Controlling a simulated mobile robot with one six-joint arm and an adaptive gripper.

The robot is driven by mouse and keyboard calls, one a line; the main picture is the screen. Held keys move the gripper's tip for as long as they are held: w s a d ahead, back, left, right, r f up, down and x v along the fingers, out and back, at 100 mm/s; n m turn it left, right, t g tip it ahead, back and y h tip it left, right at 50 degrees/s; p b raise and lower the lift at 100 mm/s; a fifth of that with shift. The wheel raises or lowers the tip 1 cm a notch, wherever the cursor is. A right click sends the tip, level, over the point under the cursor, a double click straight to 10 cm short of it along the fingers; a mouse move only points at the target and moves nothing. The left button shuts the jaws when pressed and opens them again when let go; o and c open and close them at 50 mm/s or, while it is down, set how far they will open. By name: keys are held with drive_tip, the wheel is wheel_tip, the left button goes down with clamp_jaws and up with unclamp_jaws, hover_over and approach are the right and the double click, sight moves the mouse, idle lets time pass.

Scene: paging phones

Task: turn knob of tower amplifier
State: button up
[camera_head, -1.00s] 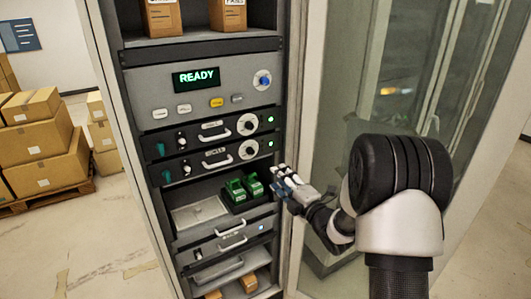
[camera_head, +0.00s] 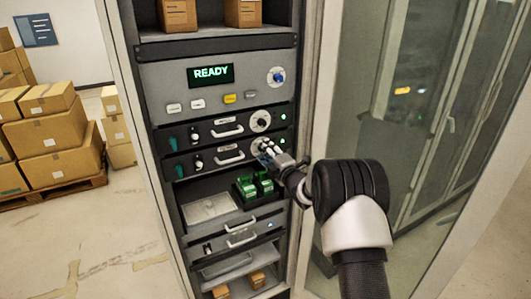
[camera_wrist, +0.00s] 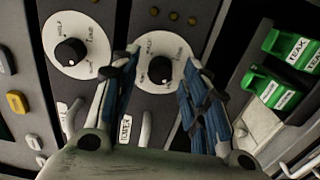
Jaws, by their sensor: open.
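Two grey-black amplifier units sit one above the other in the rack, each with a handle and a black knob on a round white dial.
Above is a grey panel with a READY display (camera_head: 211,75), several buttons and a blue knob (camera_head: 277,77). Green blocks (camera_head: 254,185) stand in a black tray just below my gripper. The open glass door (camera_head: 375,115) is to the right. Boxes (camera_head: 55,140) are at far left.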

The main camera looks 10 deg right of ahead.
drive_tip(key=shift+w, duration=0.2)
drive_tip(key=shift+c, duration=0.6)
clamp_jaws()
